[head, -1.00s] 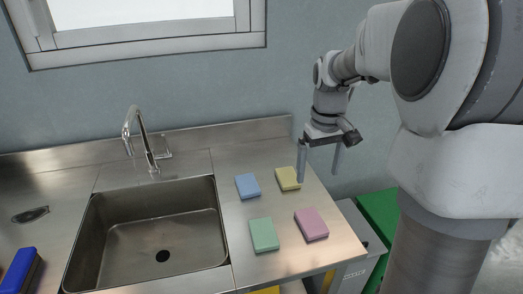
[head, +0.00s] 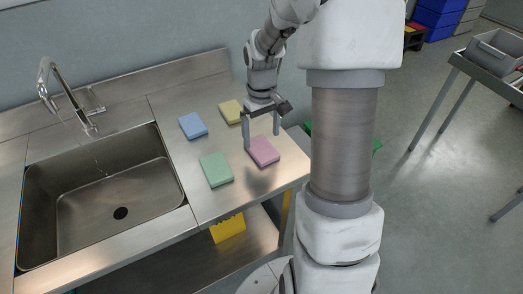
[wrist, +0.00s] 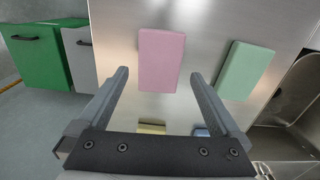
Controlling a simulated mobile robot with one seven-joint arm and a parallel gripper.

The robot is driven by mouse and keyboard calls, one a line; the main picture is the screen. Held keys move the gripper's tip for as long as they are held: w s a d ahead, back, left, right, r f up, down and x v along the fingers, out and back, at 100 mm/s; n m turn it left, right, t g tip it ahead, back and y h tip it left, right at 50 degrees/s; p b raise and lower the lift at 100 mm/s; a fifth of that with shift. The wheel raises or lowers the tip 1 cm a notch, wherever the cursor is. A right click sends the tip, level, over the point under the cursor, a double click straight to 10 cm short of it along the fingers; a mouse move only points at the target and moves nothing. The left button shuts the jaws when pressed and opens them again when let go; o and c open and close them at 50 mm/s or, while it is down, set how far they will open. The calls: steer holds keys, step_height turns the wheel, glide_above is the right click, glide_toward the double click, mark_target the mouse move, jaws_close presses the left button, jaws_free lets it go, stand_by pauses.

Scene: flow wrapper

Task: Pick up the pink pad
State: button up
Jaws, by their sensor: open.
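The pink pad (head: 263,151) lies flat on the steel counter, near its right edge. In the wrist view the pink pad (wrist: 161,60) shows whole, ahead of the fingertips and roughly centred between them. My gripper (head: 261,140) is open and empty. In the head view its fingers hang above the counter, just behind the pink pad. In the wrist view my gripper (wrist: 158,74) has its two fingers spread wider than the pad, with nothing between them.
A green pad (head: 216,169) lies left of the pink one, a blue pad (head: 193,125) and a yellow pad (head: 231,111) behind. The sink (head: 100,195) is at the left. Green and grey bins (wrist: 43,55) stand beyond the counter edge.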

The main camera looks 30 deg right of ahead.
mark_target(262, 148)
step_height(262, 148, down, 5)
steer(key=shift+w+r+b, duration=0.1)
steer(key=shift+r+b, duration=0.05)
steer(key=shift+b, duration=0.15)
steer(key=shift+c, duration=0.2)
steer(key=c, duration=1.1)
steer(key=shift+r, duration=0.15)
steer(key=shift+r, duration=0.55)
step_height(262, 148, up, 3)
steer(key=shift+r+p, duration=0.15)
steer(key=shift+p, duration=0.3)
steer(key=s+d+r, duration=0.1)
steer(key=s+r, duration=0.5)
steer(key=s, duration=0.5)
steer(key=shift+s+d+r+p, duration=0.2)
steer(key=shift+s+d+p, duration=0.05)
steer(key=shift+s+p, duration=0.1)
